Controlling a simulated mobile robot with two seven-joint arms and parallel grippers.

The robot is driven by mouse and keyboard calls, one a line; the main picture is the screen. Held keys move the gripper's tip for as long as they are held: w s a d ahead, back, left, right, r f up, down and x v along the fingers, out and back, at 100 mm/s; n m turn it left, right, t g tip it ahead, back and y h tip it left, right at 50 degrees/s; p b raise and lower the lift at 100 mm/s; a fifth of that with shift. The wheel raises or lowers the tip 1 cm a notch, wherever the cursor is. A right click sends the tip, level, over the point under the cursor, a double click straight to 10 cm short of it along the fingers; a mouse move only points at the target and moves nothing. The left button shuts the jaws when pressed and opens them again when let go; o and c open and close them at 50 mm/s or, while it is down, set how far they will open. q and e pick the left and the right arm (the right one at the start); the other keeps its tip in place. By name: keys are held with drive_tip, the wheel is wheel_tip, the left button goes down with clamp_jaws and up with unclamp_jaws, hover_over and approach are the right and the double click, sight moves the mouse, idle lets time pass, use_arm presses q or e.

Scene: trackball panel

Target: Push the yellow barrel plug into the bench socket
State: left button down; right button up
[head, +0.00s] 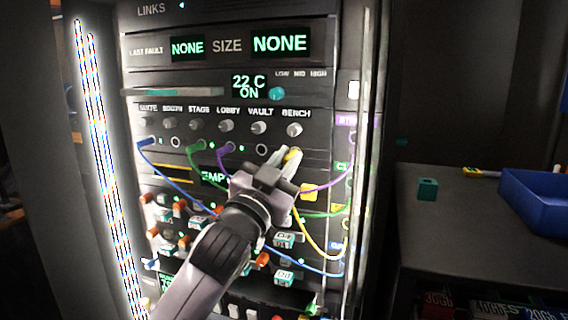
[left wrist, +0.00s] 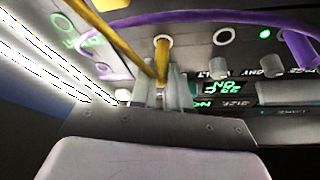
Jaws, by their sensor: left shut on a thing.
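My left gripper (head: 284,158) is shut on the yellow barrel plug (head: 293,155), in front of the panel below the BENCH label. In the left wrist view, the gripper's fingers (left wrist: 164,88) close around the plug (left wrist: 162,62). The plug's far end lines up with the pale ring of the bench socket (left wrist: 163,38) and appears to be at it; I cannot tell how deep it is. In the head view, the plug and gripper hide this socket. The yellow cable (head: 306,240) hangs from the plug to the right side of the panel. My right gripper is not in view.
The vault socket (head: 261,149) beside it is empty. A purple cable (head: 325,187) and green cables cross near the gripper. Knobs line the row above, with the bench knob (head: 294,130) nearest. A side table with a blue bin (head: 540,205) and a teal block (head: 428,189) stands right.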

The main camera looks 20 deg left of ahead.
use_arm(q)
drive_tip(key=shift+w, duration=0.65)
drive_tip(key=c, duration=1)
unclamp_jaws()
drive_tip(key=shift+s+f, duration=0.2)
drive_tip(key=shift+s, duration=0.05)
drive_tip(key=b+v, duration=0.1)
drive_tip(key=v, duration=0.5)
drive_tip(key=shift+s+a, duration=0.1)
drive_tip(key=shift+s, duration=0.2)
